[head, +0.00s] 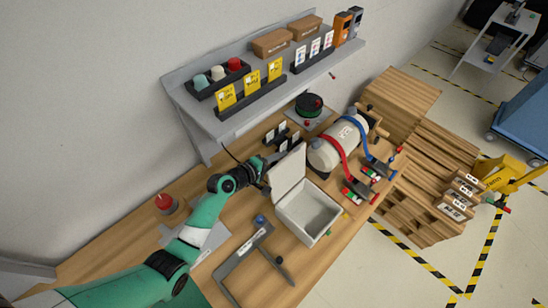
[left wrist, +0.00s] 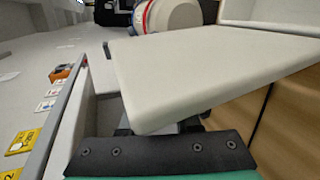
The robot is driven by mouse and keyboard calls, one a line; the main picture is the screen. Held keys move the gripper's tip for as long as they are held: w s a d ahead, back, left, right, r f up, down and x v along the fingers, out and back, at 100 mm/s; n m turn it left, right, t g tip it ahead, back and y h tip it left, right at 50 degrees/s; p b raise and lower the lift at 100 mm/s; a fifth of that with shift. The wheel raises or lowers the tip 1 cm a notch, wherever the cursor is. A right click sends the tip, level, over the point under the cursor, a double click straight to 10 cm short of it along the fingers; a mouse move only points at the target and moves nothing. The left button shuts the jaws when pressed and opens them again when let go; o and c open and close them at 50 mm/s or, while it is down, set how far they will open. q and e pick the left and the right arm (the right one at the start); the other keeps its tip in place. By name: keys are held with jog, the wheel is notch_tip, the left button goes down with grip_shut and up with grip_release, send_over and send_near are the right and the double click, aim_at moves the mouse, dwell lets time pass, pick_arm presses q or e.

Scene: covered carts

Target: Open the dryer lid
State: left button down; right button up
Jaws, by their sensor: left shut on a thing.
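The dryer is a white open box (head: 329,229) on the wooden table, its inside visible and empty. Its pale lid (head: 288,173) stands raised, roughly upright, along the box's back left side. The lid (left wrist: 210,75) fills much of the left wrist view. My left gripper (head: 268,168) is behind the lid at its upper left edge and is shut on it; the fingertips are mostly hidden by the lid. My right gripper is in neither view.
A white tank (head: 334,148) with red and blue hoses stands close behind the box. A grey shelf (head: 205,115) with bins and cards overhangs the table's back. A grey frame (head: 232,268) lies in front, and a red button (head: 165,202) sits left.

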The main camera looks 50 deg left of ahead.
pick_arm(q)
jog(key=shift+a, duration=0.2)
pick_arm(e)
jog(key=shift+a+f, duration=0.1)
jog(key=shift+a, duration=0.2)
pick_arm(q)
jog(key=c, duration=0.6)
grip_release()
jog(key=p+v, duration=0.2)
jog(key=v, duration=0.9)
jog(key=shift+s+a+r, duration=0.1)
jog(key=shift+s, duration=0.2)
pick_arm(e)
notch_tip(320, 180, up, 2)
